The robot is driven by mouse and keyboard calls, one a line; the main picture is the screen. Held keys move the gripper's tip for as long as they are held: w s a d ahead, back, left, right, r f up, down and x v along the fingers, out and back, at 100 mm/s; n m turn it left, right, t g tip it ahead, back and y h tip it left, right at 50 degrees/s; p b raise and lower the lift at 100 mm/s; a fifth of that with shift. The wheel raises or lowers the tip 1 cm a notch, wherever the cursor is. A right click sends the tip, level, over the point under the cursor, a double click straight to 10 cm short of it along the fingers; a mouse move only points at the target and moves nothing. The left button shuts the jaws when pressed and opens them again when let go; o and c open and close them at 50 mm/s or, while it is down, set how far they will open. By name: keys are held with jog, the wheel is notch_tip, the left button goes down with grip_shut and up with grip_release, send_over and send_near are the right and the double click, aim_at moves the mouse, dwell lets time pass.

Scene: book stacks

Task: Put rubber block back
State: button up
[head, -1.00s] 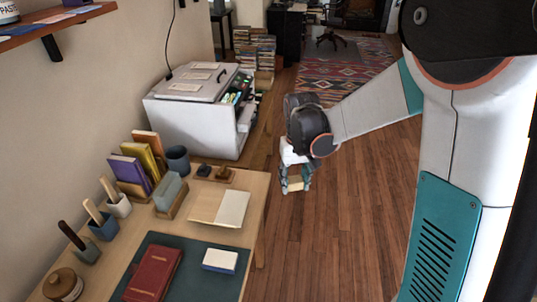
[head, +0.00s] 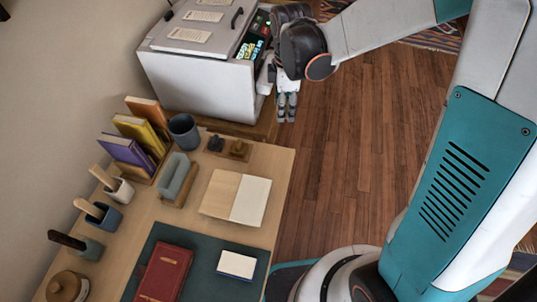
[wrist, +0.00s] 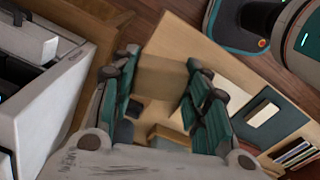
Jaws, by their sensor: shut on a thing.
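My gripper (head: 286,107) hangs in the air beside the desk's far right corner, close to the right side of the white machine. In the wrist view my gripper (wrist: 160,82) has its fingers on both sides of a plain tan block (wrist: 160,76), which looks like the rubber block. The block is held above floor level, apart from the desk. In the head view the fingers hide most of it. The wooden desk (head: 215,229) stands below and left of my arm. A small tray (head: 231,155) at its far edge holds a dark piece and a brown knobbed piece.
The white machine (head: 195,82) stands beyond the desk. The desk bears a grey-green block in a wooden stand (head: 174,177), a mug (head: 184,132), upright books (head: 135,140), an open notebook (head: 236,196), a red book (head: 164,273) and a white pad (head: 236,264). Wooden floor (head: 340,170) is clear at right.

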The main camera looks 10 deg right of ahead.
aim_at(269, 157)
jog(key=s+a+n, duration=0.3)
jog(key=a+n, duration=0.2)
jog(key=n, duration=0.5)
jog(key=f+b, duration=0.3)
jog(key=f, duration=0.6)
jog(key=f+b, duration=0.3)
jog(key=f, duration=0.7)
jog(key=shift+w+d, duration=0.15)
jog(key=shift+w, duration=0.05)
jog(key=shift+f+b, duration=0.15)
jog(key=shift+b, duration=0.2)
jog(key=shift+f, duration=0.15)
jog(key=o, duration=1)
jog(key=shift+o, duration=0.2)
jog(key=shift+r, duration=0.25)
notch_tip(269, 157, up, 12)
jog(key=p, duration=0.5)
